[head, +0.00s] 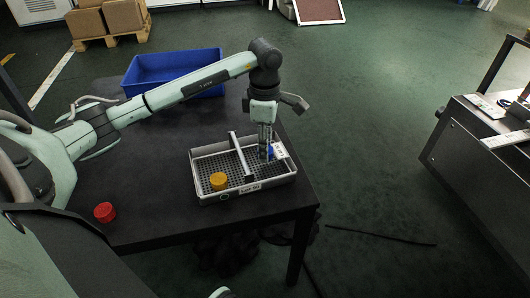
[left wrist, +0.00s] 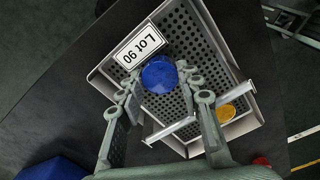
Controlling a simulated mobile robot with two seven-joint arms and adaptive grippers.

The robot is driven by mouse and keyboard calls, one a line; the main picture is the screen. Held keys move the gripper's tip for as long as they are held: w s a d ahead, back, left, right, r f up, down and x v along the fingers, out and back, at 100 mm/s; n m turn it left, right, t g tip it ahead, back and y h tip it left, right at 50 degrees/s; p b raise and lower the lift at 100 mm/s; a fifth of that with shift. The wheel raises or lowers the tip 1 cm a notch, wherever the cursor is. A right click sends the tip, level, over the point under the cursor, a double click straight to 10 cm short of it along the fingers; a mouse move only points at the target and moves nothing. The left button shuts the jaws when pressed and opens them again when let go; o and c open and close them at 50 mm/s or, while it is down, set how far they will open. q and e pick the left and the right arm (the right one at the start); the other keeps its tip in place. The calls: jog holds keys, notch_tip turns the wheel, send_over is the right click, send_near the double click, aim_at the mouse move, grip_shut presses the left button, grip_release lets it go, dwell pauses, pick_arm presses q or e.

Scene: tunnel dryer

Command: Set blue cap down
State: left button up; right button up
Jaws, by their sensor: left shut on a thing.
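The blue cap (head: 270,152) is in the right compartment of the grey perforated tray (head: 196,161), and it also shows in the left wrist view (left wrist: 160,75). My left gripper (head: 266,147) points down into that compartment, shut on the blue cap with a finger on either side. I cannot tell whether the cap touches the tray floor. A yellow cap (head: 218,181) sits in the left compartment, across the divider bar (head: 242,157). A red cap (head: 104,212) is on the dark table, outside the tray. My right gripper is not in view.
A blue bin (head: 150,69) stands at the table's far side. The table (head: 150,195) is mostly bare left of the tray. A metal machine (head: 480,150) stands at the right, across open floor.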

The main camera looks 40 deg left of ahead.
pick_arm(q)
jog(key=shift+f, duration=1.2)
jog(key=shift+f, duration=0.15)
jog(key=o, duration=0.8)
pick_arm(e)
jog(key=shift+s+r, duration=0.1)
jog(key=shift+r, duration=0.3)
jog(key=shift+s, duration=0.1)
pick_arm(q)
notch_tip(320, 180, up, 2)
jog(key=shift+w+r, duration=0.1)
jog(key=shift+r, duration=0.1)
notch_tip(320, 180, up, 10)
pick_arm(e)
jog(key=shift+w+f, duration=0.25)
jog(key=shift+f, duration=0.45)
